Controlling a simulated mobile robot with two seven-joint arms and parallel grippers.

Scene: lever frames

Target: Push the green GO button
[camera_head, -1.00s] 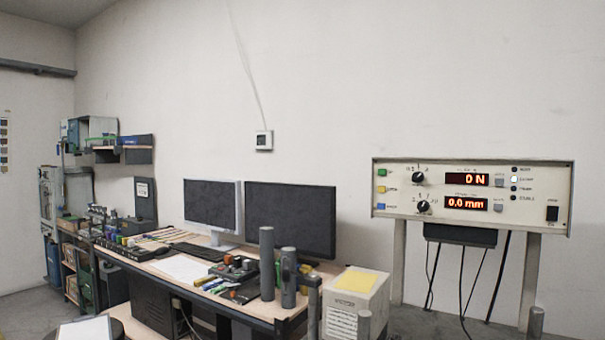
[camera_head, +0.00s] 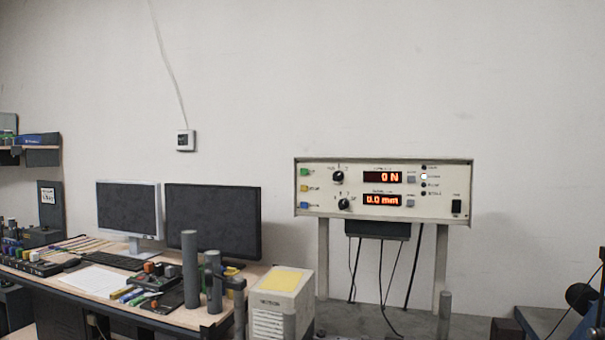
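The control panel (camera_head: 384,187) is a cream box on two grey legs against the back wall, right of centre. The green button (camera_head: 305,172) is small and sits at the panel's upper left; its label is too small to read. A yellow button (camera_head: 305,188) and a blue button (camera_head: 304,205) are below it. Two black knobs are to their right. The red displays read 0 N and 0.0 mm. One small lamp is lit white. Neither of my grippers is in view.
A wooden workbench (camera_head: 62,272) at left holds two monitors, a keyboard, small tools and grey cylinders (camera_head: 190,271). A cream box with a yellow top (camera_head: 281,306) stands between bench and panel. Dark equipment (camera_head: 582,297) is at the right edge. Black cables hang below the panel.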

